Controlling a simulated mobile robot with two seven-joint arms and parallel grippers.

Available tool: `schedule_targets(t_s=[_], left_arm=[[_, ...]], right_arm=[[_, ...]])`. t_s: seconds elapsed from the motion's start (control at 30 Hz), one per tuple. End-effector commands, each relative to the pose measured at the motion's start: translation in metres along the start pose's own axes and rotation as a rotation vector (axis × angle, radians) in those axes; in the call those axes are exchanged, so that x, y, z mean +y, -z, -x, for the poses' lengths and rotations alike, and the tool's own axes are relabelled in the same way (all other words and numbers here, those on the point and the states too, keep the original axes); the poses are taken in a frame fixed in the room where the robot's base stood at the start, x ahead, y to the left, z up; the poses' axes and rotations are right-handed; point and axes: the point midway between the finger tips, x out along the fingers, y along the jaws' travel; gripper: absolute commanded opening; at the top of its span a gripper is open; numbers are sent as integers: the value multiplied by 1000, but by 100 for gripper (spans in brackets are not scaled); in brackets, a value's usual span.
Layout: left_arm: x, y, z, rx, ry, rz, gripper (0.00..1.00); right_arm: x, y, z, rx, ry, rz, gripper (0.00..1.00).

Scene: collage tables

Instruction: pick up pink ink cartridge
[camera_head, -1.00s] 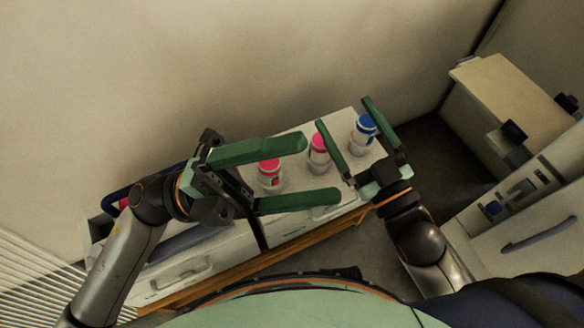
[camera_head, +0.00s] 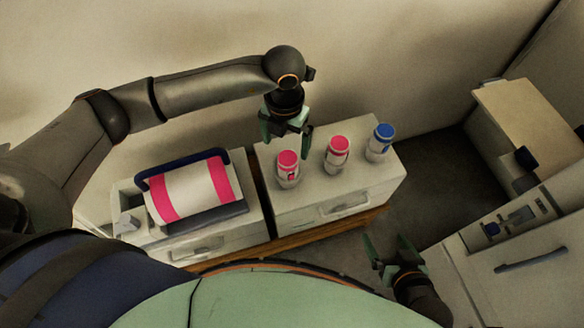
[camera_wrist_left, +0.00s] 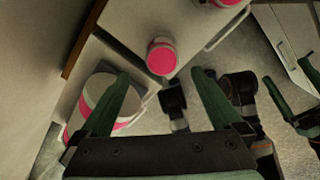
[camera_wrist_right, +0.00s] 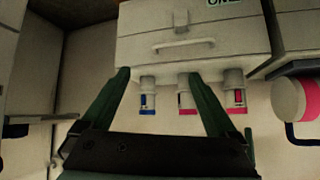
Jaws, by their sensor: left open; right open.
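Two pink-capped ink cartridges stand upright on a white cabinet. In the head view the left pink cartridge (camera_head: 288,168) is just below my left gripper (camera_head: 286,138), and the middle pink cartridge (camera_head: 337,153) is to its right. My left gripper is open, pointing down, and holds nothing. In the left wrist view, the nearer pink cartridge (camera_wrist_left: 162,58) shows between and beyond the fingertips. My right gripper (camera_head: 386,243) is open and empty, in front of the cabinet at the lower right. The cartridges show upside down in the right wrist view (camera_wrist_right: 186,93).
A blue-capped cartridge (camera_head: 380,142) stands right of the pink ones on the white cabinet (camera_head: 335,195). A machine with a white and pink roll (camera_head: 195,190) stands to the left. Another cabinet (camera_head: 530,110) is at the far right. The floor between is clear.

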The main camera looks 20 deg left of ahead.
Motion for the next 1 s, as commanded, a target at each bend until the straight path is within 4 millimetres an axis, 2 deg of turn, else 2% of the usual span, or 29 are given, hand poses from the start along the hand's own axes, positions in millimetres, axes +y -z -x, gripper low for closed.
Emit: schedule_targets(t_s=[0.03,0.13,0.37,0.63,0.77,1.0], left_arm=[[-1,1,-14,5,2,0,99],[-2,1,-30,4,3,-3,99],[-2,0,-49,1,4,-3,99],[-4,-1,-88,4,5,-3,99],[-4,-2,-97,1,6,-4,99],[-4,-2,-98,0,6,-5,99]], right_arm=[[1,-3,-2,0,-1,1,94],[1,-4,-3,1,-2,1,94],[2,-6,-4,1,-3,2,94],[4,-13,-9,0,-5,3,94],[5,-10,-9,13,-8,5,94],[6,-2,-6,33,-10,9,94]])
